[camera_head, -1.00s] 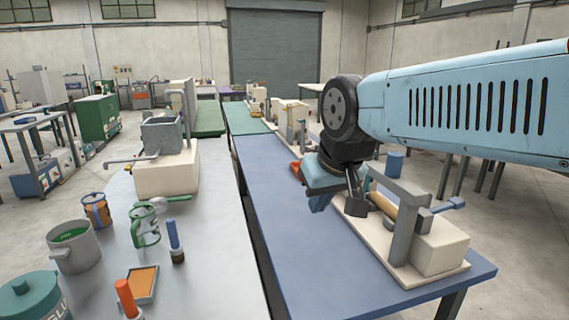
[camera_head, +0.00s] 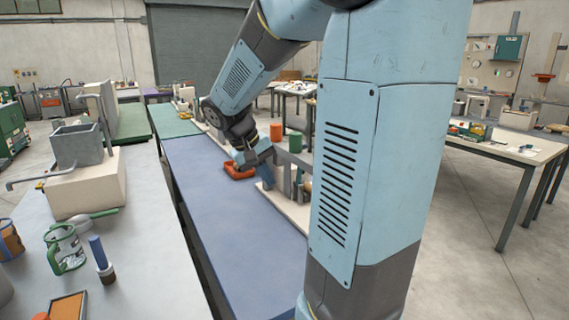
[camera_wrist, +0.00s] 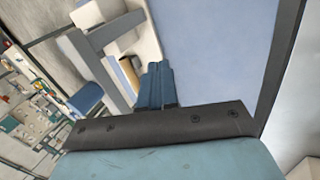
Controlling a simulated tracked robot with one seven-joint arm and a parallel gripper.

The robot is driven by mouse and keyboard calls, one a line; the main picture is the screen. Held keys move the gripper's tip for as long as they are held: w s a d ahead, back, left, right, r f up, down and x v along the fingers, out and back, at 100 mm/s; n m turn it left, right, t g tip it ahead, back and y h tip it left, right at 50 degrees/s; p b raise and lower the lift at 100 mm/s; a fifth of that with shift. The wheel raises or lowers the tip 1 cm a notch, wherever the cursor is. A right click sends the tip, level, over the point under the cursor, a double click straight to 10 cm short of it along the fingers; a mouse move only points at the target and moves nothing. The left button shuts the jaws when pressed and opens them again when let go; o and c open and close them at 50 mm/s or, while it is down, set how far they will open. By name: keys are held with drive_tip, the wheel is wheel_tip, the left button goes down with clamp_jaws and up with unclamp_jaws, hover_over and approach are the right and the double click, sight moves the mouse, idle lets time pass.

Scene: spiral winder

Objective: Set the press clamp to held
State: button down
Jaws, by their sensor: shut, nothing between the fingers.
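The winder stands on the blue table, with a cream base (camera_head: 288,207), a grey upright frame (camera_head: 285,180) and a tan roller (camera_head: 307,184). My arm hides much of it in the head view. In the wrist view its grey frame (camera_wrist: 92,62) and tan roller (camera_wrist: 130,68) show left of my fingers. I cannot tell which part is the press clamp or how it is set. My gripper (camera_head: 262,165) is shut and empty beside the frame; its blue fingertips (camera_wrist: 155,72) show together in the wrist view. I cannot tell whether they touch the winder.
The blue table (camera_head: 215,200) is clear at its front. An orange-red tray (camera_head: 238,171) lies close to my gripper. A grey bench (camera_head: 150,240) on the left holds mugs and a cream block with a grey tank (camera_head: 78,146).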

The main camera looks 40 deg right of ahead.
drive_tip(key=w+d+f+h, duration=0.4)
drive_tip(key=w+f+h, duration=0.1)
drive_tip(key=w, duration=0.4)
drive_tip(key=w+d+f+n+g+h, duration=0.1)
drive_tip(key=w+d+f+h, duration=0.2)
drive_tip(key=w+f+h, duration=0.45)
drive_tip(key=w+d+f+h, duration=0.2)
drive_tip(key=w+d+h, duration=0.2)
drive_tip(key=w, duration=0.7)
drive_tip(key=x, duration=1.4)
drive_tip(key=shift+f, duration=0.25)
drive_tip(key=shift+w+d+r+y, duration=0.1)
drive_tip(key=shift+y, duration=0.15)
